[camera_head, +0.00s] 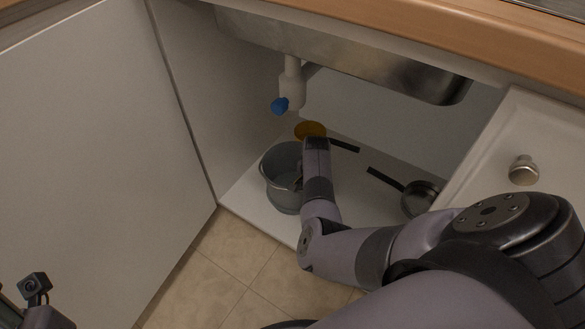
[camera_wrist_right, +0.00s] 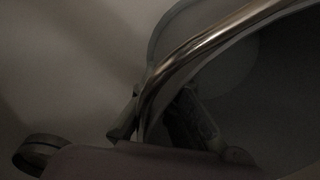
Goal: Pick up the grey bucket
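The grey bucket (camera_head: 281,194) stands upright on the white floor of the open cabinet under the sink. My right arm reaches into the cabinet, and my right gripper (camera_head: 298,182) is at the bucket's right side, mostly hidden by my own wrist. In the right wrist view, a shiny curved metal edge of the bucket (camera_wrist_right: 205,42) runs across the picture. The right gripper's fingers (camera_wrist_right: 160,118) are on either side of that edge; the view is too dark to tell whether they press on it. My left gripper's fingers are not visible.
A white drain pipe (camera_head: 292,88) with a blue knob (camera_head: 279,106) hangs above the bucket. An orange-brown pan (camera_head: 310,130) lies behind it and a dark pan (camera_head: 420,199) to the right. Cabinet doors stand at the left (camera_head: 85,150) and right (camera_head: 540,135).

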